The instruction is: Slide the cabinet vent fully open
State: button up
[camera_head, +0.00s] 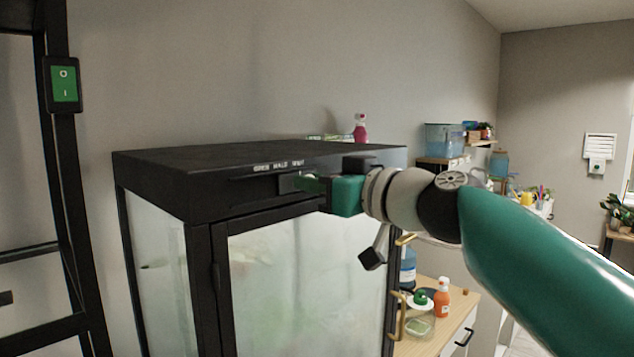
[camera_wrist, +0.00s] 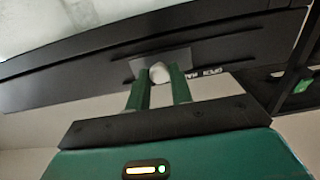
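The black-framed cabinet (camera_head: 207,243) has frosted glass panes and a dark top band. A label reading roughly "OPEN HALF SHUT" (camera_head: 279,166) runs above the vent's slot. The vent's grey slide plate (camera_head: 288,184) sits below the right part of the label; it also shows in the wrist view (camera_wrist: 141,64). A pale round knob (camera_wrist: 160,73) stands out from the plate. My gripper (camera_wrist: 160,78) has its green fingers on both sides of the knob, apparently touching it. In the head view, my gripper (camera_head: 309,183) meets the band from the right and hides part of the slot.
A dark rack post with a green switch (camera_head: 64,83) stands at the left. A pink spray bottle (camera_head: 360,127) shows behind the cabinet top. Brass handles (camera_head: 401,315) stick out at the cabinet's right. A wooden counter (camera_head: 425,340) holds bottles and a jar.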

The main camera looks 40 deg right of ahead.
grip_shut()
jog(key=a, duration=0.7)
jog(key=shift+s, duration=0.15)
jog(key=shift+a, duration=0.25)
jog(key=o, duration=0.5)
grip_release()
jog(key=shift+a, duration=0.25)
jog(key=shift+o, duration=0.2)
jog(key=shift+d, duration=0.25)
jog(key=s, duration=1.3)
jog(key=shift+s+d, duration=0.2)
jog(key=shift+s, duration=0.15)
